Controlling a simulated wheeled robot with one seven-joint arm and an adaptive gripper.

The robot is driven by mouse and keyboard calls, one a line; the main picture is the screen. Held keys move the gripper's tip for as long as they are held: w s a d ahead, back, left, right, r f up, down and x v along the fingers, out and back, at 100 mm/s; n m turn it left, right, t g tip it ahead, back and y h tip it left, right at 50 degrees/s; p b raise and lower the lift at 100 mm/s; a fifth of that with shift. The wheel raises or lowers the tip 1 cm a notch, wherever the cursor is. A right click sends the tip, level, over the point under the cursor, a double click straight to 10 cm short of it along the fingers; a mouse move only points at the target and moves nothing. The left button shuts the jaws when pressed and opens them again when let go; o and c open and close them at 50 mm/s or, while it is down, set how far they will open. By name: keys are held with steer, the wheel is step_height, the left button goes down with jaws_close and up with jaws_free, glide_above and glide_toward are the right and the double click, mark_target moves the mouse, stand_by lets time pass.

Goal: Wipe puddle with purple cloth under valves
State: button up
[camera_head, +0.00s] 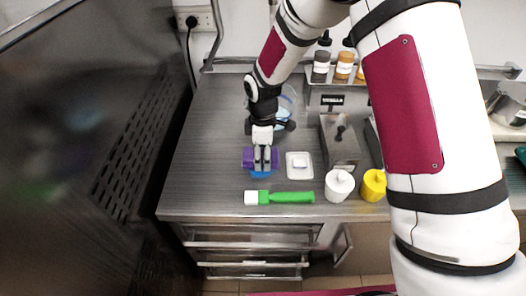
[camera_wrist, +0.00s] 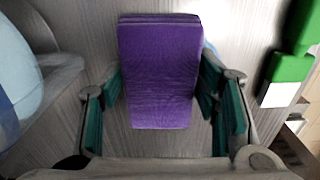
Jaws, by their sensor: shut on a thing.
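The purple cloth (camera_head: 247,158) looks like a thick folded block in the head view. My gripper (camera_head: 263,165) points down at it, low over the steel counter. In the wrist view the cloth (camera_wrist: 160,60) sits between the green-padded fingers of my gripper (camera_wrist: 160,90), and they are shut on it. Whether the cloth touches the counter is hard to tell. A small blue patch (camera_head: 262,175) shows just below the gripper, mostly hidden; I cannot tell whether it is liquid. I cannot make out a puddle or valves for certain.
A green and white brush-like tool (camera_head: 285,197) lies near the counter's front edge. A white square dish (camera_head: 299,174), a white pot (camera_head: 339,192) and a yellow pot (camera_head: 373,188) stand right. A clear bluish bowl (camera_head: 288,98) is behind my gripper. The counter's left side (camera_head: 205,150) is clear.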

mark_target(254, 179)
steer(key=shift+s+f+p, duration=0.1)
steer(key=shift+s+p, duration=1.45)
steer(key=shift+s, duration=1.85)
steer(key=shift+w+a+b, duration=0.1)
steer(key=shift+a+b, duration=0.2)
steer(key=shift+a, duration=1.1)
steer(key=shift+w+d+b, duration=0.1)
steer(key=shift+w+b, duration=1.2)
steer(key=shift+w, duration=0.8)
steer(key=shift+w+b, duration=1.35)
steer(key=shift+w, duration=0.55)
steer(key=shift+s, duration=0.1)
